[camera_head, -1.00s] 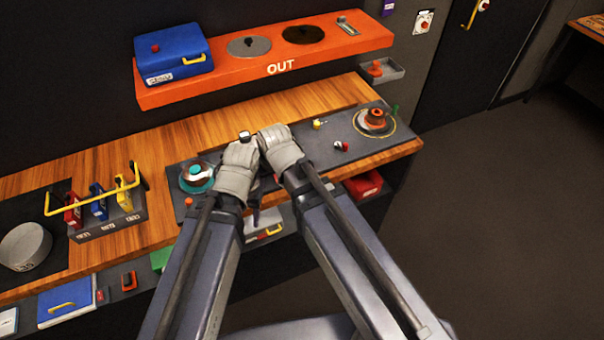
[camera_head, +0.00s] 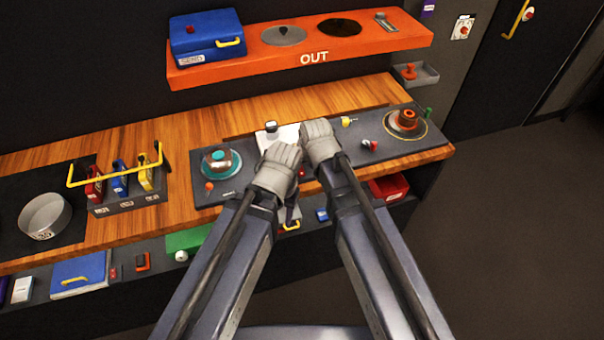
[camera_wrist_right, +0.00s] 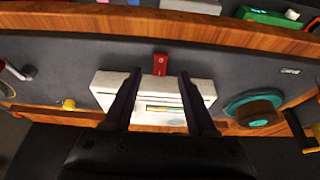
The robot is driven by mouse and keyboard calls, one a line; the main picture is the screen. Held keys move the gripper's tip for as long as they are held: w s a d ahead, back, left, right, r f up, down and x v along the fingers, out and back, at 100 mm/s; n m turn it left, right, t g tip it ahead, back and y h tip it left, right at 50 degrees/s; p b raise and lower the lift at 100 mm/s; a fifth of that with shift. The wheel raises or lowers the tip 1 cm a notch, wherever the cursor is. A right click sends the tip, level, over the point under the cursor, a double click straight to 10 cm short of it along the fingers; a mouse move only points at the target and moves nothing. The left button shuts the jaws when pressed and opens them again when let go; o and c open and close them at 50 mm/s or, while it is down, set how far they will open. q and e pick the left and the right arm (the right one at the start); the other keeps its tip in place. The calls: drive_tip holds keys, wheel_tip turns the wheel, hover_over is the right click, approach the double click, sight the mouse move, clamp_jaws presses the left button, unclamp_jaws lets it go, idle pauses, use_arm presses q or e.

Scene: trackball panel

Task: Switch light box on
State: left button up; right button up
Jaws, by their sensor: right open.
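The light box, a white box with a small lit-looking window, shows in the right wrist view (camera_wrist_right: 105,85) and partly between my grippers in the head view (camera_head: 287,133).
On the dark panel (camera_head: 235,150) a teal dial (camera_head: 220,162) lies left, and an orange trackball unit (camera_head: 405,120) right. A yellow knob (camera_head: 347,121) is close to my right gripper. The orange OUT shelf (camera_head: 350,55) runs above the bench.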

sight(301, 170)
drive_tip(key=b+x, duration=0.2)
drive_tip(key=x, duration=0.1)
drive_tip(key=shift+f, duration=0.15)
use_arm(q)
wheel_tip(301, 170, down, 3)
drive_tip(key=shift+r, duration=0.1)
use_arm(e)
drive_tip(key=shift+c, duration=0.3)
clamp_jaws()
